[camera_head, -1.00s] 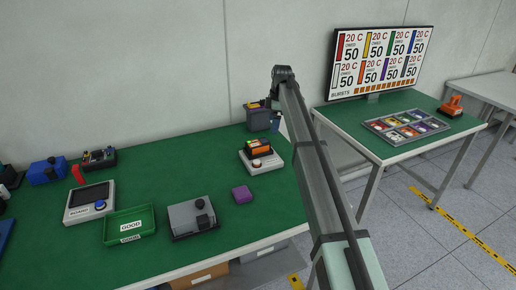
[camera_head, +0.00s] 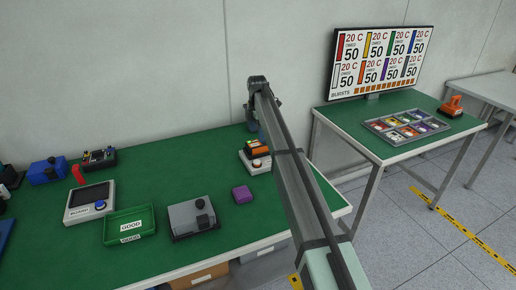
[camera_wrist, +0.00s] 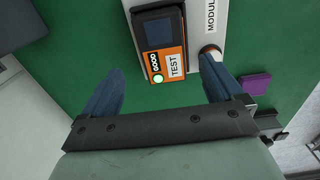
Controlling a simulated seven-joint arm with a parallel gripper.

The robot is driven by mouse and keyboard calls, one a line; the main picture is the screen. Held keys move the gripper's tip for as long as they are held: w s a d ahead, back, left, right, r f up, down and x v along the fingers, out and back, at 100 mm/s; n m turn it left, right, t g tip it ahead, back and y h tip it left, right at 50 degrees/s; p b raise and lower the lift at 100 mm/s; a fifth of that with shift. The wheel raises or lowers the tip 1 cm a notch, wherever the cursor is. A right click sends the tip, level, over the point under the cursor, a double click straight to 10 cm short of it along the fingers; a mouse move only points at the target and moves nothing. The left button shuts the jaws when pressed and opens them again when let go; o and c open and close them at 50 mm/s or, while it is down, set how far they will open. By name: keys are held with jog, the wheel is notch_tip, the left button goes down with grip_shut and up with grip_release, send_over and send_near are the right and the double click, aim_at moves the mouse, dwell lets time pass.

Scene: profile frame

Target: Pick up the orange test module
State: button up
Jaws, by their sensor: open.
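The orange test module (camera_head: 256,147) sits on a pale dock (camera_head: 259,164) near the back right of the green table. In the wrist view the orange module (camera_wrist: 175,48) has a dark screen, a "GOOD" label, a lit green light and a "TEST" label. It lies on the white dock (camera_wrist: 209,30) marked "MODUL". My gripper (camera_wrist: 160,85) is open, with its two blue fingers apart and nothing between them. The module is beyond the fingertips, roughly in line with the gap. In the head view my arm hides most of the gripper (camera_head: 254,122).
A purple block (camera_head: 242,194) lies in front of the dock, and also shows in the wrist view (camera_wrist: 254,87). A grey fixture (camera_head: 193,217), a green "GOOD" tray (camera_head: 129,225) and a board device (camera_head: 90,203) stand to the left. The green tabletop between them is clear.

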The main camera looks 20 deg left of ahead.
jog(key=shift+d+f, duration=0.2)
jog(key=shift+f, duration=2.65)
jog(key=c, duration=1.3)
notch_tip(320, 180, up, 10)
jog(key=shift+r, duration=0.1)
